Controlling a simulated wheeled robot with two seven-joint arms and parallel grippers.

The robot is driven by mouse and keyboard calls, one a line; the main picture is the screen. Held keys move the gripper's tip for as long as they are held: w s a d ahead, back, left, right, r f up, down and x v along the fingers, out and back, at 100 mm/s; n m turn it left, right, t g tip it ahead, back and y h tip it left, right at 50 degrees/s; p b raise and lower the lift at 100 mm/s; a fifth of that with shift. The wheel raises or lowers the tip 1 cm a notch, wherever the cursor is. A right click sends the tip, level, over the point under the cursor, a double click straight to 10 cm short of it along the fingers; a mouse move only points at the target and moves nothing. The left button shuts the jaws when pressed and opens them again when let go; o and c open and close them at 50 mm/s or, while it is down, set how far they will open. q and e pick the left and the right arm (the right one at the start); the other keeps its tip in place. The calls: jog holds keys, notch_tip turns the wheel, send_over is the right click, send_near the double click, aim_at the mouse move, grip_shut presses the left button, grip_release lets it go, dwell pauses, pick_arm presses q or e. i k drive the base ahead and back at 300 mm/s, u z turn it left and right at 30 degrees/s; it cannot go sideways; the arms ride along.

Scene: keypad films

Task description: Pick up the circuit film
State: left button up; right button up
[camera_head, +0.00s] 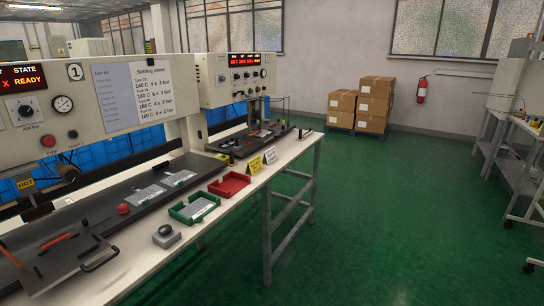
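Neither of my grippers is in the head view. Several flat grey film-like pieces show on the long bench at the left. One grey sheet (199,206) lies in a green tray (181,217) near the bench's front edge. Two more grey pieces, a nearer one (148,194) and a farther one (178,178), lie on the dark press bed (110,207). Their markings are too small to read, so I cannot tell which is the circuit film. A red tray (229,185) beside the green one looks empty.
The press machine (125,95) rises behind the bench, with a HOT label (26,184). A grey box with a black knob (166,235) and a handled plate (60,265) are nearer. Small signs (254,166) stand past the red tray. The green floor (380,215) is clear right of the bench.

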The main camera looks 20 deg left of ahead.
aim_at(142, 198)
jog(key=u, duration=1.45)
